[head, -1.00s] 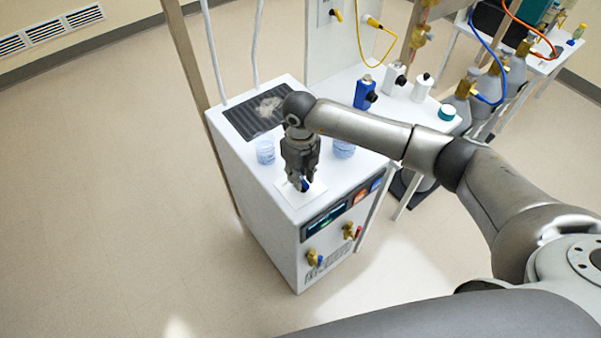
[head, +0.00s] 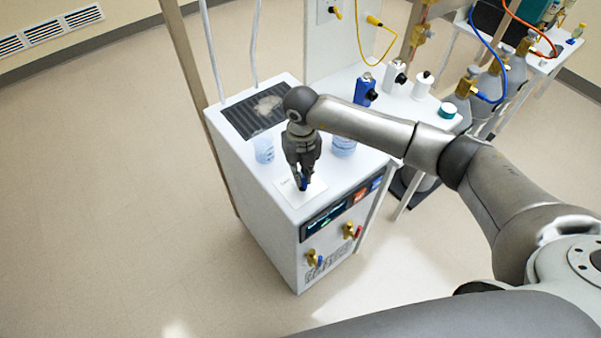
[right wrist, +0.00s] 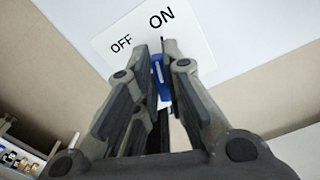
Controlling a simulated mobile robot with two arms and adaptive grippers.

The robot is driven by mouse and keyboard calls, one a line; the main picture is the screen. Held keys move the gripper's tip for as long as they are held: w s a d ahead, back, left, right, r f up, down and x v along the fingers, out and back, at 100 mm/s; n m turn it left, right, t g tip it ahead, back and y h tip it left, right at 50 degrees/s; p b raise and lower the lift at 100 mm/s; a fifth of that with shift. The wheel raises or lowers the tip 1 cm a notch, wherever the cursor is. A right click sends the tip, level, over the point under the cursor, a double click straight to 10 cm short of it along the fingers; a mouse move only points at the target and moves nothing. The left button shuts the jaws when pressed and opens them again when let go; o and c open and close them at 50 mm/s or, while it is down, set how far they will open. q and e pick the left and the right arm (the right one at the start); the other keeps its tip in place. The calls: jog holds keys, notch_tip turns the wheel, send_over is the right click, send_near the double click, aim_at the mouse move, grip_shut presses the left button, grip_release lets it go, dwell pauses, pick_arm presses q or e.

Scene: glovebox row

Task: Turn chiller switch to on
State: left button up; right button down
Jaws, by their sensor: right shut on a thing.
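The chiller (head: 225,155) is a white cabinet with a white label plate (head: 311,197) on its top. In the right wrist view the plate (right wrist: 103,45) reads OFF on the left and ON at the top. The blue chiller switch (right wrist: 160,75) stands on this plate, and its upper end points roughly toward ON. My right gripper (head: 304,184) reaches down from above and is shut on the switch, with a finger on each side. The fingers hide part of the switch in both views. My left gripper is not in view.
Clear cups (head: 263,149) stand on the chiller top beside my gripper. A dark vent grille (head: 245,118) lies behind. The front has a display panel (head: 326,218) and brass valves (head: 349,230). A side table holds a blue bottle (head: 364,90) and white bottles (head: 422,86).

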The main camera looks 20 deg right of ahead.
jog(key=shift+d+m, duration=0.15)
jog(key=shift+m, duration=0.95)
jog(key=shift+w+r, duration=0.1)
jog(key=c, duration=1.5)
grip_release()
notch_tip(320, 180, up, 12)
jog(key=shift+f, duration=0.1)
